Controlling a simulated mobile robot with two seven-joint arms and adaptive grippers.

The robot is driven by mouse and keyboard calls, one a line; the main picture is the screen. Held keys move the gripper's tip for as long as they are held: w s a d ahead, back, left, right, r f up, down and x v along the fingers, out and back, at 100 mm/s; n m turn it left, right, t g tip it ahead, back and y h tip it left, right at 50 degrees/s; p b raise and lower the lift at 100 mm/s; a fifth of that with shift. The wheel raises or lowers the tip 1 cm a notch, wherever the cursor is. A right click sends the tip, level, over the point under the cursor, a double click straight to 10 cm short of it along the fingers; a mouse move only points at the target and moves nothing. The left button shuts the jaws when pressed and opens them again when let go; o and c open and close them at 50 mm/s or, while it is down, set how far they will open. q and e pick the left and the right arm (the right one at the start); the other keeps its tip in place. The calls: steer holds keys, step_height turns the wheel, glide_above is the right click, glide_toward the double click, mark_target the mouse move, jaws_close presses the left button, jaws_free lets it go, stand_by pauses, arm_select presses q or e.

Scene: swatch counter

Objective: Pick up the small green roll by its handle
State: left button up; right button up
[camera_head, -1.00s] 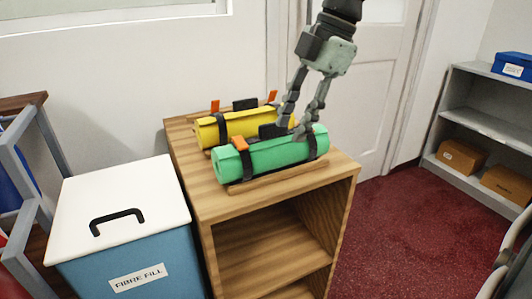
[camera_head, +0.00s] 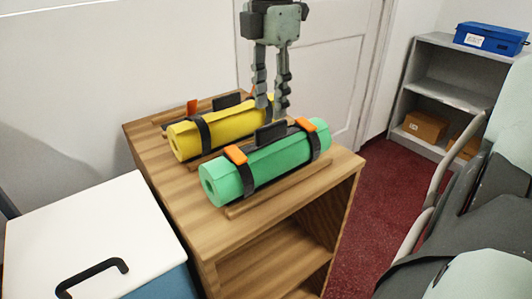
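The small green roll (camera_head: 278,165) lies on its wooden cradle on top of the wooden cabinet (camera_head: 215,218). Two black straps with orange clips hold it, and a black handle (camera_head: 270,134) stands up from its middle. My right gripper (camera_head: 271,110) points down just above and behind the handle, in the picture. Its two fingers are apart with a clear gap between them and nothing held. I cannot tell whether a fingertip touches the handle. My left gripper is not in view.
A yellow roll (camera_head: 222,128) with its own black handle lies close behind the green one. A white-lidded bin (camera_head: 85,235) stands at left. A grey shelf (camera_head: 446,94) with a blue box (camera_head: 490,39) is at the back right. Red carpet shows between.

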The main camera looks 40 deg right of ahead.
mark_target(271, 124)
steer(key=f, duration=0.4)
steer(key=shift+s+f+p, duration=0.3)
steer(key=shift+f, duration=0.5)
steer(key=shift+w, duration=0.1)
jaws_close()
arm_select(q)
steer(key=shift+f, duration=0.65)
arm_select(e)
steer(key=shift+r, duration=0.1)
